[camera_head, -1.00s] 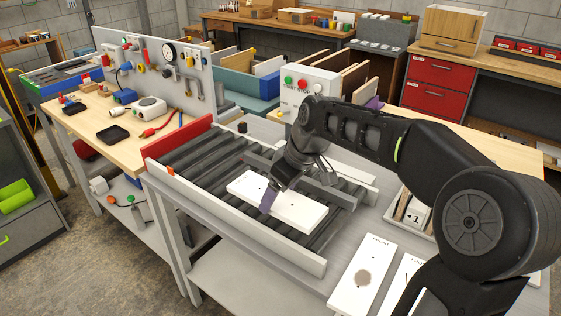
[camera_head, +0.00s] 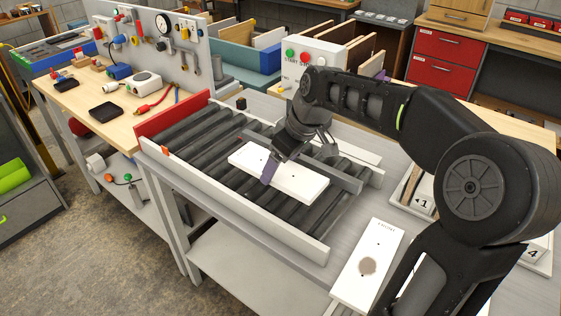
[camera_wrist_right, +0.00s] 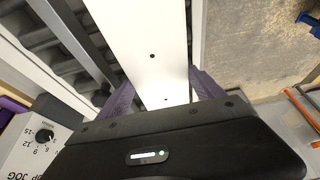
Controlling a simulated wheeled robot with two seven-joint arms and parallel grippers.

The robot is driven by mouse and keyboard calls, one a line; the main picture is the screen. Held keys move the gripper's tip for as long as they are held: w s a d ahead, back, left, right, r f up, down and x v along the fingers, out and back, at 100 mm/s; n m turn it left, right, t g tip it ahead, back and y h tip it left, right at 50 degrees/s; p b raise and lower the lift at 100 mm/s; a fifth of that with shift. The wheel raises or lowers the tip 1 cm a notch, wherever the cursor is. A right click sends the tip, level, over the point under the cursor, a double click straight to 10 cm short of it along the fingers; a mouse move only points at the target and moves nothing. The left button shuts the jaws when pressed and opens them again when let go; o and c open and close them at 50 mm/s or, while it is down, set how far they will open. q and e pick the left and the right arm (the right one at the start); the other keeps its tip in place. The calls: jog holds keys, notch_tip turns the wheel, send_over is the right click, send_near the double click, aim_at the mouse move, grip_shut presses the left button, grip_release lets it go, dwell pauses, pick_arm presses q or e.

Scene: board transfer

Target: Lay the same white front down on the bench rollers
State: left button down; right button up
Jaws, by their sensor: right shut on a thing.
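The white front (camera_head: 296,184) is a flat white board with small dark holes, lying level at the dark bench rollers (camera_head: 215,158). My right gripper (camera_head: 271,168) is shut on it, with one purple finger showing on its near long side. In the right wrist view the white front (camera_wrist_right: 146,40) runs away from the palm between the two purple fingers (camera_wrist_right: 160,95). I cannot tell whether its underside fully touches the rollers. My left gripper is not in view.
A grey rail (camera_head: 312,165) crosses over the rollers, close to the board. A red end plate (camera_head: 172,118) and a white side rail (camera_head: 232,207) bound the rollers. Bare rollers lie left of the held board.

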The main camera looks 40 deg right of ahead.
jog(key=shift+f+b, duration=1.4)
jog(key=shift+f, duration=0.85)
jog(key=shift+f+b, duration=0.35)
jog(key=shift+f, duration=0.05)
jog(key=o, duration=1.6)
jog(key=shift+v, duration=3.95)
